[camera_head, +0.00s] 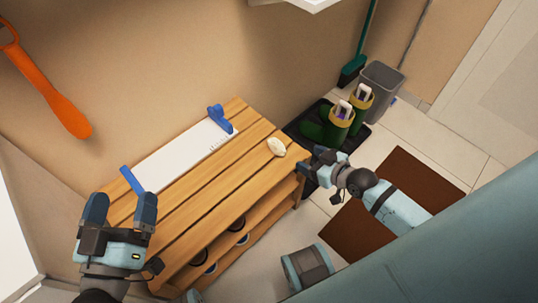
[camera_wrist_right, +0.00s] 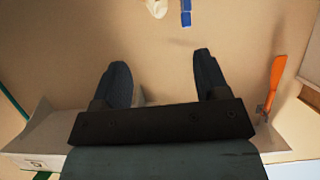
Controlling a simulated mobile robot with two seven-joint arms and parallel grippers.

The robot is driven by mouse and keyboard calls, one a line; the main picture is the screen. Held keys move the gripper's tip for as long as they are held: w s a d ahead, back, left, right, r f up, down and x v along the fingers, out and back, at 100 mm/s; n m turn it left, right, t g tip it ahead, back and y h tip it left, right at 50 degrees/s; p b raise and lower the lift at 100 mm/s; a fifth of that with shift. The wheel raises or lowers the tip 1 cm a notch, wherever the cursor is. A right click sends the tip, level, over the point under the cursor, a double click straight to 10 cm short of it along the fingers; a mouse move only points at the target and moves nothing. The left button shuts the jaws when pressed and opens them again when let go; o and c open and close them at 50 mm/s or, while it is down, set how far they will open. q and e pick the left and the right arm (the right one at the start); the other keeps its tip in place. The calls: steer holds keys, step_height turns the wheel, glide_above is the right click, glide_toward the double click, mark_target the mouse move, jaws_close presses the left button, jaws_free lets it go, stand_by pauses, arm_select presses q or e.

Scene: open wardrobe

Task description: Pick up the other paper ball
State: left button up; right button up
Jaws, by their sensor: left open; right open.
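A crumpled off-white paper ball (camera_head: 276,147) lies on the slatted wooden bench top (camera_head: 205,207), close to its right end. It also shows in part at the top edge of the right wrist view (camera_wrist_right: 157,8). My right gripper (camera_head: 316,160) is just right of the ball, at the bench's right end, and is apart from it. In the right wrist view its two fingers (camera_wrist_right: 160,75) are spread with nothing between them. My left gripper (camera_head: 121,208) is open and empty over the bench's left end. No second paper ball is visible.
A white board with blue ends (camera_head: 180,155) lies along the back of the bench. Green boots (camera_head: 335,125) stand on a dark tray beyond the right end, beside a grey bin (camera_head: 382,82). An orange shoehorn-like tool (camera_head: 50,92) hangs on the wall. A brown mat (camera_head: 410,170) lies on the floor.

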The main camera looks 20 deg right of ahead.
mark_target(283, 148)
steer(key=b+x, duration=0.1)
steer(key=x, duration=0.2)
steer(key=b+x, duration=0.1)
steer(key=x, duration=0.2)
steer(key=d+f+b+x, duration=0.1)
steer(key=b+x, duration=0.1)
steer(key=x, duration=0.2)
steer(key=shift+a, duration=0.1)
steer(key=b+x, duration=0.2)
steer(key=x, duration=0.2)
steer(key=shift+a+f+b, duration=0.25)
steer(key=shift+f+b, duration=0.05)
steer(key=shift+b, duration=0.05)
steer(key=shift+w+a+f, duration=0.15)
steer(key=shift+w, duration=0.35)
arm_select(q)
step_height(283, 148, down, 9)
steer(key=m+g, duration=0.1)
steer(key=g, duration=0.2)
steer(key=shift+w+d, duration=0.25)
steer(key=shift+d, duration=0.1)
arm_select(e)
steer(key=c, duration=1)
